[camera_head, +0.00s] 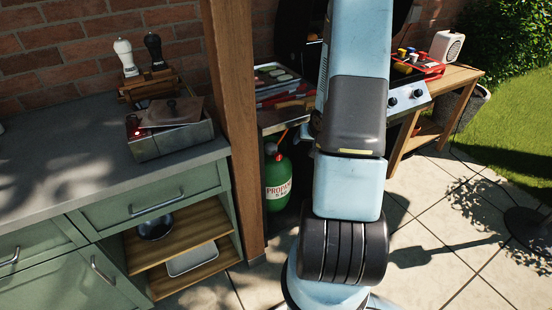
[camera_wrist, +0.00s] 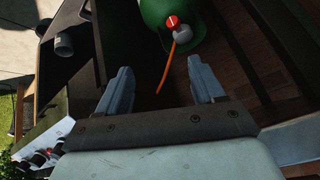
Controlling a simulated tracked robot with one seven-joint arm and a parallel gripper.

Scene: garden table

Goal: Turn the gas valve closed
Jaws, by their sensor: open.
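The gas valve is a red knob (camera_wrist: 172,22) on top of the green propane bottle (camera_wrist: 150,8), seen at the top of the wrist view. A grey fitting (camera_wrist: 183,33) sits beside the knob, and an orange hose (camera_wrist: 167,66) runs down from it. In the head view the green propane bottle (camera_head: 278,186) stands under the grill's side shelf, left of my arm. My gripper (camera_wrist: 162,75) is open and empty. Its two fingers point toward the bottle and are apart from the valve. In the head view my arm hides the gripper.
A wooden post (camera_head: 236,130) stands just left of the bottle. The grill's side shelf (camera_head: 270,121) is above it. The green cabinet (camera_head: 150,200) is at left, with a grey counter (camera_head: 60,170). A wooden side table (camera_head: 455,80) stands right of the grill.

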